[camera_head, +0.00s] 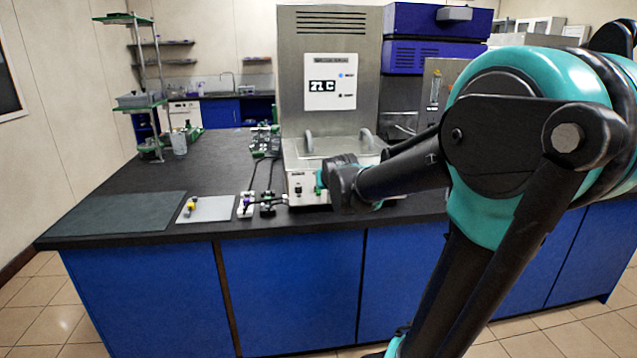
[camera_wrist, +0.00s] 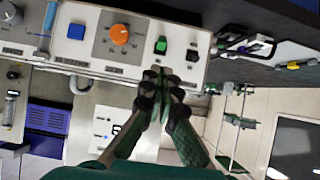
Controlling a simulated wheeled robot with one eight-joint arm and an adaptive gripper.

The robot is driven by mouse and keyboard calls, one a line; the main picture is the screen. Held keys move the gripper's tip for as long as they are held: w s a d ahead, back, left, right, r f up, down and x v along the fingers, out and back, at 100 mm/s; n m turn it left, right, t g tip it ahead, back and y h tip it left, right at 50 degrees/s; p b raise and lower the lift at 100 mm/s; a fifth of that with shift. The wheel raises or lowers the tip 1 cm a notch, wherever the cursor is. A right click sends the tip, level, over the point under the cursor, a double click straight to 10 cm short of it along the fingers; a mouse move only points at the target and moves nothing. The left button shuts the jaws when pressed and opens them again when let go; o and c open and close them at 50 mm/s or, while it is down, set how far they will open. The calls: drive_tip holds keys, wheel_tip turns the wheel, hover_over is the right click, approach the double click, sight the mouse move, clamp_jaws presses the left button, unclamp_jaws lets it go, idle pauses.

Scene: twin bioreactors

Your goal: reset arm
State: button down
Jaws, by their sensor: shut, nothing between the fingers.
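My gripper (camera_wrist: 164,80) is shut and empty in the wrist view. Its fingertips are in front of the control panel (camera_wrist: 200,28) of the bench machine, near the green rocker switch (camera_wrist: 161,45). I cannot tell whether they touch the panel. An orange knob (camera_wrist: 119,35), a blue button (camera_wrist: 76,31) and a black switch (camera_wrist: 193,55) sit along the same panel. In the head view, my gripper (camera_head: 335,182) is at the front of the steel machine (camera_head: 328,70), and my arm hides the panel's right part.
The dark bench top (camera_head: 110,185) is mostly clear at the left. A grey tray (camera_head: 207,208) with a small yellow item (camera_head: 191,205) lies near the front edge. A green-shelved rack (camera_head: 140,102) stands at the back left. Blue cabinets (camera_head: 290,285) form the bench front.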

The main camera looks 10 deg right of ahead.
drive_tip(key=s+d+f+g, duration=0.1)
drive_tip(key=s+f+g, duration=0.2)
drive_tip(key=s+f, duration=0.7)
drive_tip(key=s+d+f+g, duration=0.2)
drive_tip(key=s+f+g, duration=0.2)
drive_tip(key=s+f, duration=0.7)
drive_tip(key=s, duration=0.8)
drive_tip(key=shift+d+f, duration=0.2)
drive_tip(key=shift+w, duration=0.1)
